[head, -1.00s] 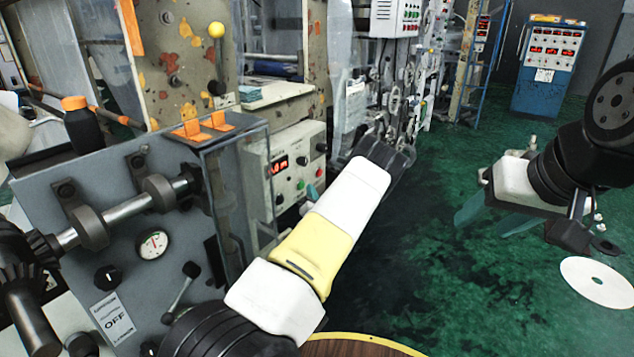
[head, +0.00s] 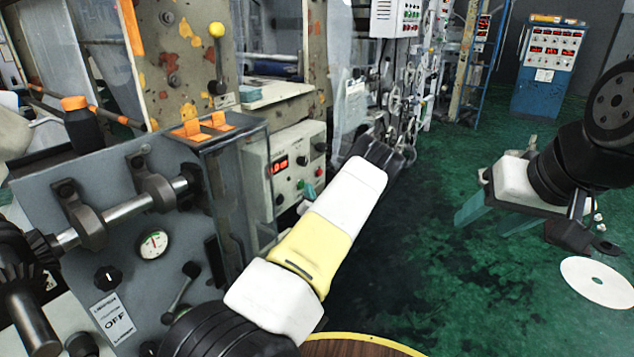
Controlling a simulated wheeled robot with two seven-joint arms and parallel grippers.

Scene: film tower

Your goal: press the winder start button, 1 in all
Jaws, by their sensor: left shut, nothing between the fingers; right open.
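A grey control box (head: 287,165) with a red number display, dark knobs and small coloured buttons stands left of my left forearm. A green button (head: 308,191) sits low on its right part, with a red one (head: 319,172) above it. I cannot read which is the winder start button. My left gripper (head: 388,150) is black, shut and empty, beyond the white and yellow arm links and to the right of the box, apart from its buttons. Its fingertips are partly hidden by its own body. My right gripper (head: 582,236) is open at the right, low and far from the box.
A grey machine housing (head: 130,250) with a shaft, gauge and OFF label fills the left. A wall cabinet (head: 396,18) with coloured buttons hangs at the top. A blue console (head: 546,75) stands far back. A white disc (head: 597,281) lies on the green floor, which is mostly clear.

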